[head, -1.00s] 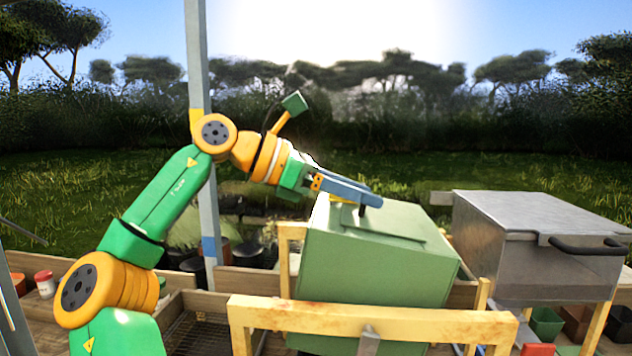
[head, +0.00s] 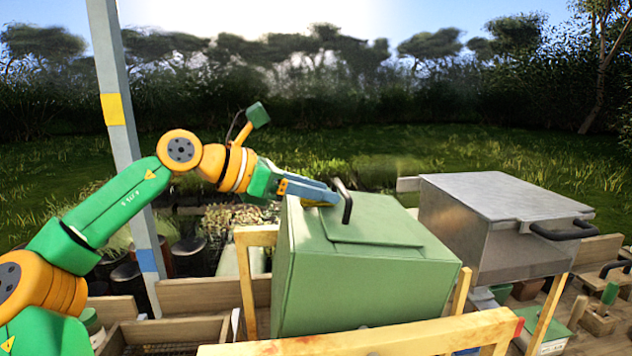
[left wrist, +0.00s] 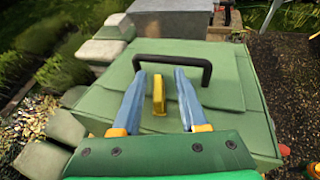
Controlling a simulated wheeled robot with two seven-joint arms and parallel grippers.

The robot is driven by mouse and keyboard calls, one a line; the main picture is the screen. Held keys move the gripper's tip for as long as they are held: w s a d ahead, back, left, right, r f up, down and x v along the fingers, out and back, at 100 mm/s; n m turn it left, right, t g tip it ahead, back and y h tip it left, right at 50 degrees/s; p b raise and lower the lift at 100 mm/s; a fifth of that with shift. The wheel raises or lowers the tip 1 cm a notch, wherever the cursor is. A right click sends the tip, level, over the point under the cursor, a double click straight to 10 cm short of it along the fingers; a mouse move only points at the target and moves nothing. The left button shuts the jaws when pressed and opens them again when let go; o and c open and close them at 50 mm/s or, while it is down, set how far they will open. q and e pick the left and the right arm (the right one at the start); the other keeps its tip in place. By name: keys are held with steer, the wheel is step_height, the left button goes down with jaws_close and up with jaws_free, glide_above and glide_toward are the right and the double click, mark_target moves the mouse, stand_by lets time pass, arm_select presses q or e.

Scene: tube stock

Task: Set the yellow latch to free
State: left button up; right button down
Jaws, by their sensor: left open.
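A green box (head: 365,285) with a raised lid panel (head: 372,232) stands in front of me. A dark bar handle (head: 346,200) rises from its top; it also shows in the left wrist view (left wrist: 172,58). The yellow latch (left wrist: 158,95) stands up on the box top, on the near side of the handle in the left wrist view. My left gripper (head: 322,193) is open over the box top. Its two blue fingers (left wrist: 159,73) lie either side of the latch, with visible gaps. My right gripper is not in view.
A grey metal box (head: 490,235) with a dark handle stands to the right. A yellow wooden frame (head: 380,338) runs in front of the green box. A grey post (head: 128,150) with yellow and blue bands stands at the left, behind my arm.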

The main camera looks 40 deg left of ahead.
arm_select(q)
steer(key=shift+s+a+f, duration=0.1)
steer(key=shift+a+f, duration=0.05)
steer(key=shift+a, duration=0.35)
steer(key=shift+s, duration=0.1)
steer(key=shift+c, duration=1.1)
steer(key=shift+d, duration=0.25)
jaws_close()
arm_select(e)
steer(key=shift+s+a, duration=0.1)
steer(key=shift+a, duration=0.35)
